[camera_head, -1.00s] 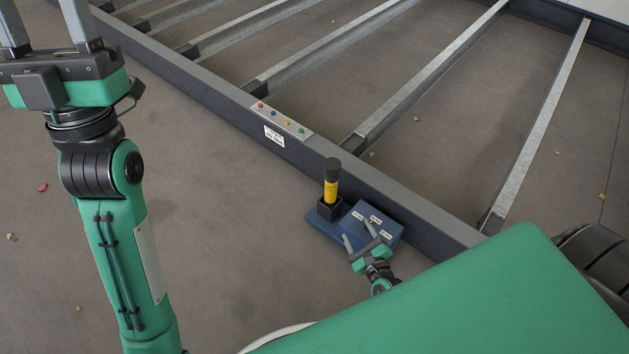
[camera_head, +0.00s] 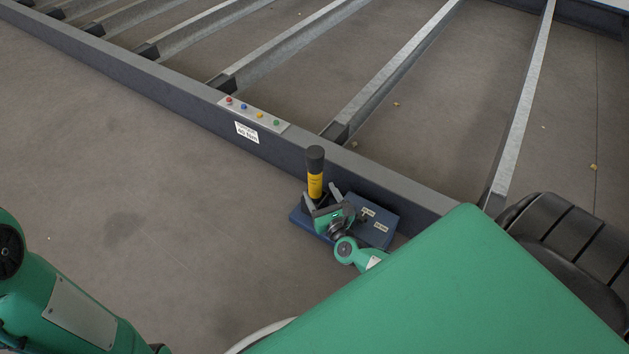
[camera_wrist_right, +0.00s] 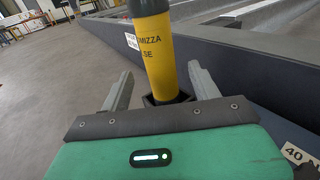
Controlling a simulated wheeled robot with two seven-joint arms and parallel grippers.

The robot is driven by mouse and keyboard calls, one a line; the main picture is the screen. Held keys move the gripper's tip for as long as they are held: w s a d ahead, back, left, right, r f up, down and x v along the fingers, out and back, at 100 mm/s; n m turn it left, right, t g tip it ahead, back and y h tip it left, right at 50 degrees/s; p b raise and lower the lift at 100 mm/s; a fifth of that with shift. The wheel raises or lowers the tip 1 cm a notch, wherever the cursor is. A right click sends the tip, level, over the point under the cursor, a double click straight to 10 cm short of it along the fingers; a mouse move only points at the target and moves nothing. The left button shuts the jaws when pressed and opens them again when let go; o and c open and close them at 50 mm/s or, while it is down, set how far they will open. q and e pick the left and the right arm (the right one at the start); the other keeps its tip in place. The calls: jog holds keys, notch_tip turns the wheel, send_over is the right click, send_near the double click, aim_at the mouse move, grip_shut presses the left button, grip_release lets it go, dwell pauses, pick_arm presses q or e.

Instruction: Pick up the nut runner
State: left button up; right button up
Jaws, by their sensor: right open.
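The nut runner (camera_head: 315,177), a yellow tool with a black top, stands upright in a dark socket on a blue base (camera_head: 381,234). In the right wrist view the nut runner (camera_wrist_right: 155,55) rises between and just beyond the fingers of my right gripper (camera_wrist_right: 158,85), with its lower end in the black socket (camera_wrist_right: 167,98). My right gripper (camera_head: 322,196) is open, its fingers on either side of the nut runner in the picture. I cannot tell whether either finger touches it. My left gripper is out of view.
A long dark frame beam (camera_head: 180,113) runs just behind the base, with metal cross members beyond it. A panel with coloured buttons (camera_head: 253,111) sits on the beam. The floor left of the base is clear.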

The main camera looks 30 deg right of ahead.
aim_at(312, 177)
jog(key=shift+w+d+b, duration=0.2)
jog(key=shift+w+b, duration=0.15)
jog(key=shift+w, duration=0.8)
jog(key=shift+w+d+b, duration=0.25)
jog(key=shift+w+b, duration=0.05)
jog(key=shift+w, duration=0.8)
jog(key=shift+w+d+b, duration=0.2)
jog(key=shift+w+b, duration=0.15)
jog(key=shift+w, duration=0.8)
jog(key=c, duration=1.2)
jog(key=shift+r, duration=0.15)
grip_shut()
jog(key=shift+r, duration=0.15)
